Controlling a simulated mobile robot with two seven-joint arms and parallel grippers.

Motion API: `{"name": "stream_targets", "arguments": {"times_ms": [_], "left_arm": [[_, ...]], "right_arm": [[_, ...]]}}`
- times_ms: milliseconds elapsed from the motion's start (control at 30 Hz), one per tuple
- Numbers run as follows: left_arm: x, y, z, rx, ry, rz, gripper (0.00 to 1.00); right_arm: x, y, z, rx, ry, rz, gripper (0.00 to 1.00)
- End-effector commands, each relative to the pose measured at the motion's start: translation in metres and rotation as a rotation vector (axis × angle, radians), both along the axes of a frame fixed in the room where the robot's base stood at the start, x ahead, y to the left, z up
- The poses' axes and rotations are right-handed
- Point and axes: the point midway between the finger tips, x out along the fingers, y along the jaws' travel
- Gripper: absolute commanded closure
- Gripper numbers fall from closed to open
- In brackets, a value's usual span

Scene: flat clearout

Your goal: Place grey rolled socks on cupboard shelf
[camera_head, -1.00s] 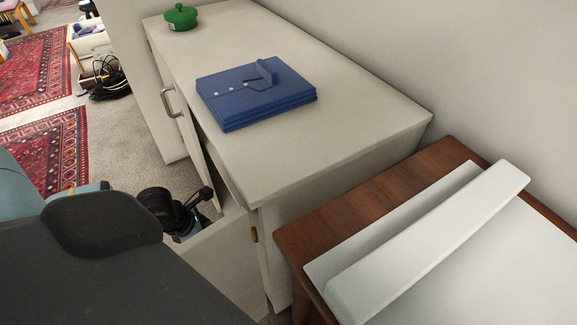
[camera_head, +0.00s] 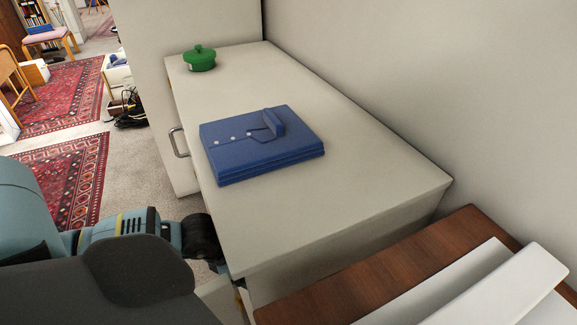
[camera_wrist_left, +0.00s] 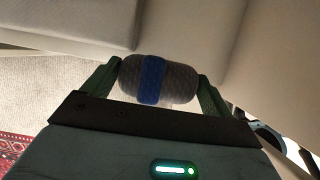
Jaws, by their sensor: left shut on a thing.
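The grey rolled socks (camera_wrist_left: 178,82), with a blue band around them, sit between the fingers of my left gripper (camera_wrist_left: 160,84) in the left wrist view. The gripper is shut on them. Pale cupboard surfaces are close around the socks in that view. In the head view my left arm reaches to the near front side of the cream cupboard (camera_head: 350,165); its hand and the socks are hidden behind the cupboard's top edge. The shelf inside cannot be seen from the head. My right gripper is not in view.
A folded blue shirt (camera_head: 255,155) and a green lidded pot (camera_head: 199,59) stand on the cupboard top. A metal handle (camera_head: 179,142) shows at its front. A brown wooden table (camera_head: 400,270) with a white object is at the near right. Red rugs (camera_head: 70,180) lie at left.

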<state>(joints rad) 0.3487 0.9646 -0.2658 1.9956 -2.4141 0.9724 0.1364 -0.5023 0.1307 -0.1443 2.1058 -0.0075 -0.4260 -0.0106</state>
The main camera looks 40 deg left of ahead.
Motion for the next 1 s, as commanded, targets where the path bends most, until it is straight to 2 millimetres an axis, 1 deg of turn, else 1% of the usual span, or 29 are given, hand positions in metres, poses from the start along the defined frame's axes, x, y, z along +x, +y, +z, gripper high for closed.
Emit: {"name": "stream_targets", "arguments": {"times_ms": [33,533,700,867,1000], "left_arm": [[0.009,-0.006,-0.001,-0.003,-0.004,0.000,0.37],[0.081,-0.057,-0.009,-0.002,-0.002,0.000,0.37],[0.092,-0.065,-0.010,0.000,-0.001,-0.001,0.37],[0.092,-0.065,-0.011,0.000,0.000,-0.001,0.37],[0.092,-0.065,-0.020,0.000,0.002,0.001,0.37]], "right_arm": [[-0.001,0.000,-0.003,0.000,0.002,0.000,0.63],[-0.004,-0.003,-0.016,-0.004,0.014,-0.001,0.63],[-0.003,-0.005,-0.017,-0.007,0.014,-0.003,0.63],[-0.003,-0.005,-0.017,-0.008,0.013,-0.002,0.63],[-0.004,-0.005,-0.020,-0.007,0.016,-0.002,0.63]]}}
